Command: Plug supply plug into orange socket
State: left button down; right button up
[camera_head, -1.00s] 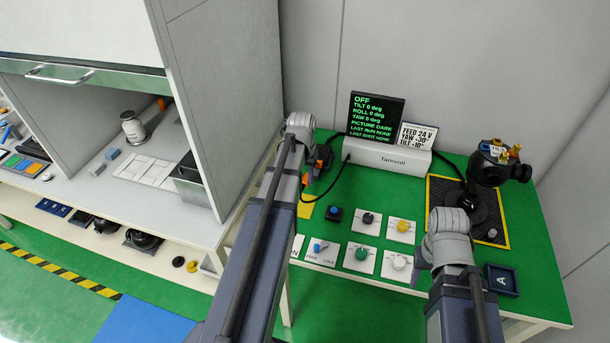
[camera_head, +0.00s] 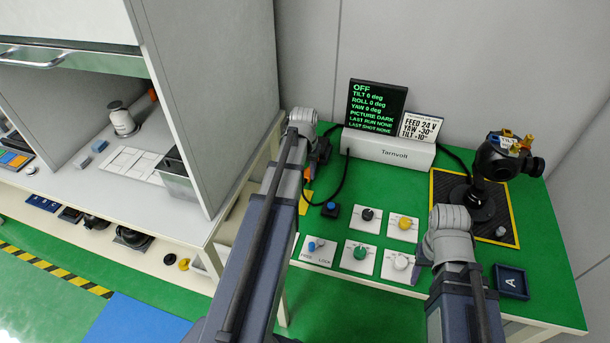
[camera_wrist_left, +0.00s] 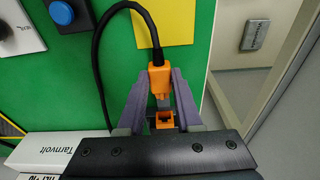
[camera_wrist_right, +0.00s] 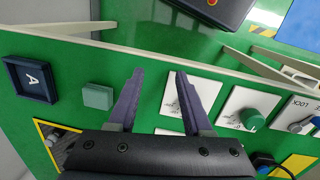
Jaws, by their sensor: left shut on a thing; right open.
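My left gripper (camera_wrist_left: 159,80) is shut on the orange plug (camera_wrist_left: 155,76), whose black cable (camera_wrist_left: 98,55) curves away from it. A second orange part (camera_wrist_left: 164,121) with a dark opening shows between the fingers, nearer the wrist; I cannot tell if it belongs to the plug. In the head view the plug (camera_head: 308,173) is a small orange patch beside my left arm, left of the console. A yellow-orange piece (camera_head: 525,143), possibly the orange socket, sits on top of the black gimbal head (camera_head: 498,160) at the right. My right gripper (camera_wrist_right: 158,74) is open and empty above the bench's front part.
The white Tarnvolt console (camera_head: 390,149) and dark screen (camera_head: 376,108) stand at the back. Several knob panels (camera_head: 359,257) lie between my arms. A yellow-edged black mat (camera_head: 509,231) lies under the gimbal; a blue tray marked A (camera_head: 511,282) is at the front right.

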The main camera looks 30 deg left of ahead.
pick_arm(q)
jog(key=shift+w+a, duration=0.1)
jog(key=shift+w, duration=0.2)
jog(key=shift+w+a, duration=0.2)
jog(key=shift+w, duration=0.6)
jog(key=shift+w+a, duration=0.15)
jog(key=shift+w, duration=0.6)
jog(key=shift+w+a, duration=0.15)
jog(key=shift+w, duration=0.5)
jog(key=shift+w+a, duration=0.15)
jog(key=shift+w, duration=0.5)
dwell(0.8)
jog(key=c, duration=0.5)
grip_release()
jog(key=shift+r, duration=0.15)
pick_arm(e)
jog(key=shift+r, duration=0.1)
pick_arm(q)
notch_tip(320, 180, up, 7)
jog(key=s+p, duration=0.1)
jog(key=p, duration=0.6)
jog(key=shift+r+p, duration=0.2)
jog(key=shift+p, duration=0.2)
pick_arm(e)
notch_tip(320, 180, up, 8)
jog(key=shift+f, duration=0.25)
pick_arm(q)
jog(key=shift+d, duration=0.1)
